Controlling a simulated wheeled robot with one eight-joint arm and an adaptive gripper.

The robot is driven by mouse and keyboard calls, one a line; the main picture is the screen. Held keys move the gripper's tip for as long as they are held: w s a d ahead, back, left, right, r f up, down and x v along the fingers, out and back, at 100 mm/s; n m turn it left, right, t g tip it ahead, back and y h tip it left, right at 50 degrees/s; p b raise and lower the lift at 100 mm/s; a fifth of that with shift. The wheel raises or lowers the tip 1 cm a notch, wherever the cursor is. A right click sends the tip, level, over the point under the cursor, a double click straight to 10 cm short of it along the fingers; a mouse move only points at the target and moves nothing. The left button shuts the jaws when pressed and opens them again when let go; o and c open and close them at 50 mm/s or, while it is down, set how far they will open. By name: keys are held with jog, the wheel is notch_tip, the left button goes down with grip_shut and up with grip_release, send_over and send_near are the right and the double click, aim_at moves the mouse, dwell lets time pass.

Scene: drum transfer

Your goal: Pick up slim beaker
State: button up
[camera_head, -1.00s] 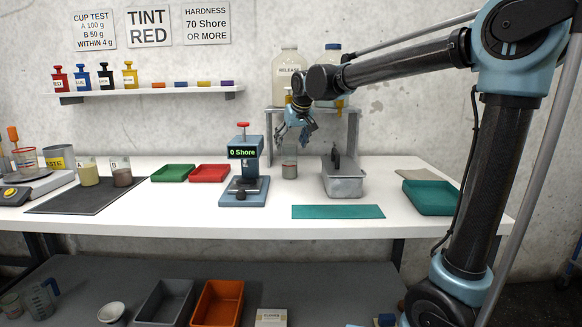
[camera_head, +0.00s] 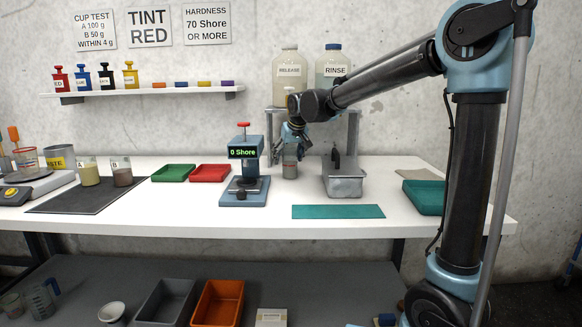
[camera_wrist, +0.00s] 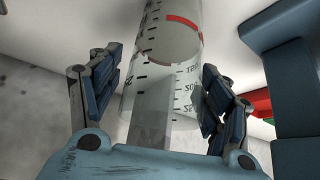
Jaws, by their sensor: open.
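The slim beaker (camera_head: 290,169) is a clear, narrow vessel standing upright on the white table, between the hardness tester and the grey metal box. In the wrist view the beaker (camera_wrist: 163,70) shows black graduation marks and a red band. My gripper (camera_head: 291,150) is at the beaker's upper part in the head view. In the wrist view my gripper (camera_wrist: 160,85) is open, with one finger on each side of the beaker. A gap shows at the left finger; the right finger is close to the glass, and contact cannot be told. The arm hides the beaker's top in the head view.
The blue hardness tester (camera_head: 244,175) stands left of the beaker. The grey metal box (camera_head: 343,182) stands right. A grey stand (camera_head: 354,130) with release and rinse jugs is behind. A flat teal mat (camera_head: 338,211) lies in front.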

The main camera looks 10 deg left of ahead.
jog(key=c, duration=1.1)
jog(key=shift+c, duration=0.2)
jog(key=shift+r, duration=0.35)
